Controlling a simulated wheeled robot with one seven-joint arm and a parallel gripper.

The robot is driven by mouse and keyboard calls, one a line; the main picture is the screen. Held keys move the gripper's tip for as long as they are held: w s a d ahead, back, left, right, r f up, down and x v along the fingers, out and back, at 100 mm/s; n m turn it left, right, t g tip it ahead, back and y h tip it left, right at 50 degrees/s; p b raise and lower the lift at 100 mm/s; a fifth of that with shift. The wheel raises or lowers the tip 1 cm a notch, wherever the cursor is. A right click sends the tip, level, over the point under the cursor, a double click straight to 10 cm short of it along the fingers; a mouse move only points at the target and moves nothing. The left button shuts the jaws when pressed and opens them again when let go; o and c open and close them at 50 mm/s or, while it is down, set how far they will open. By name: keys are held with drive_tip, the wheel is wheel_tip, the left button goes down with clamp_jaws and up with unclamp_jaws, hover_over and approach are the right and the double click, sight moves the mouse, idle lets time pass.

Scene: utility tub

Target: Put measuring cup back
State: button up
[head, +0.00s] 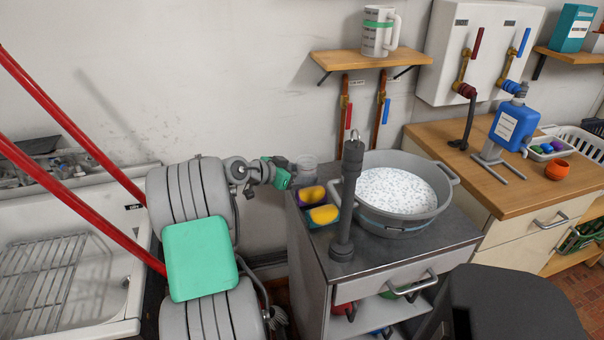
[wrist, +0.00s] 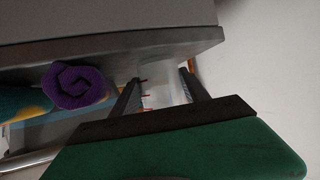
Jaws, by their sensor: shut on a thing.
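The clear measuring cup (head: 308,165) is at the back left corner of the grey cabinet top, by the wall. My gripper (head: 293,172) reaches it from the left and is shut on it. In the wrist view the two dark fingers of my gripper (wrist: 163,92) stand on either side of the see-through cup (wrist: 158,97), which shows small red marks. I cannot tell whether the cup touches the cabinet top.
Yellow sponges (head: 324,214) and a purple rolled cloth (wrist: 80,85) are close to the cup. A grey basin (head: 400,225) and an upright dark pipe (head: 345,205) stand to the right. A wall shelf (head: 372,59) above holds a white jug (head: 378,35), with free room to its left.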

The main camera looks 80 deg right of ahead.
drive_tip(key=shift+f, duration=0.2)
drive_tip(key=o, duration=1.3)
drive_tip(key=shift+r, duration=0.1)
drive_tip(key=shift+r, duration=0.25)
drive_tip(key=v, duration=1.2)
drive_tip(key=shift+a+f, duration=0.1)
